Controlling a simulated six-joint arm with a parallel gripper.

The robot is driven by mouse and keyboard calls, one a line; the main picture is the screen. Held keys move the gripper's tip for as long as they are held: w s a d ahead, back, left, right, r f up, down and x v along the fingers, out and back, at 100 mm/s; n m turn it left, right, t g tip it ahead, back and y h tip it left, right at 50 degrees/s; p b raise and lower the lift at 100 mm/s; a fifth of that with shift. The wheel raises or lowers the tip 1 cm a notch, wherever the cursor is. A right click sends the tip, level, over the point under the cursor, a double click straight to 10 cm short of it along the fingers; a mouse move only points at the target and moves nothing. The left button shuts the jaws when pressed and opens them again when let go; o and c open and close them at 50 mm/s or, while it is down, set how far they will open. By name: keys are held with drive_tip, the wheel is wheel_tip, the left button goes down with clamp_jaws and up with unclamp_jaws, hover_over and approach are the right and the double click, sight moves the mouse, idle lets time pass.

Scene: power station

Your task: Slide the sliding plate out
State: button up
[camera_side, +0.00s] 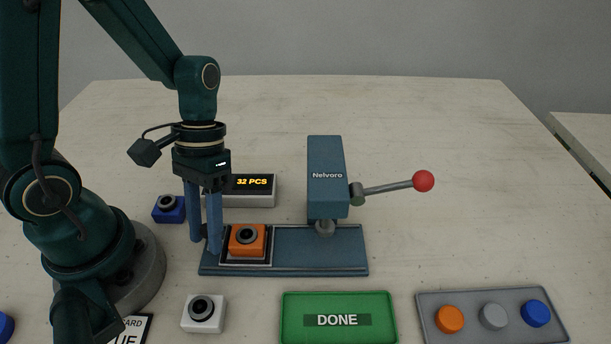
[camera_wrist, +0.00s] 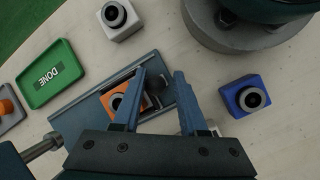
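The sliding plate (camera_side: 266,261) is a dark, light-edged square at the left end of the blue press base (camera_side: 325,250), clear of the press head (camera_side: 326,180). An orange block (camera_side: 248,240) with a dark ring on top sits on it and also shows in the wrist view (camera_wrist: 117,102). My gripper (camera_side: 206,246) points down at the plate's left end. In the wrist view its two fingers (camera_wrist: 160,78) are apart, with a dark round knob (camera_wrist: 154,84) showing between them. I see a gap beside the knob; the exact contact is hidden.
A blue block (camera_side: 169,209) stands behind left and a white block (camera_side: 203,314) in front. A display (camera_side: 250,188) reads 32 PCS. A lever with a red ball (camera_side: 423,181) sticks out right. A green DONE tray (camera_side: 338,304) and a grey tray (camera_side: 470,332) lie in front.

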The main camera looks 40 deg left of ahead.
drive_tip(key=shift+v, duration=2.6)
drive_tip(key=shift+w+d+r, duration=0.1)
drive_tip(key=shift+r, duration=0.1)
wheel_tip(320, 180, up, 8)
drive_tip(key=m+t+y, duration=0.1)
drive_tip(key=t+y, duration=0.2)
drive_tip(key=t, duration=0.6)
drive_tip(key=shift+w+a+r+m+t, duration=0.2)
drive_tip(key=shift+w+a+m+t, duration=0.1)
drive_tip(key=shift+a+m, duration=0.15)
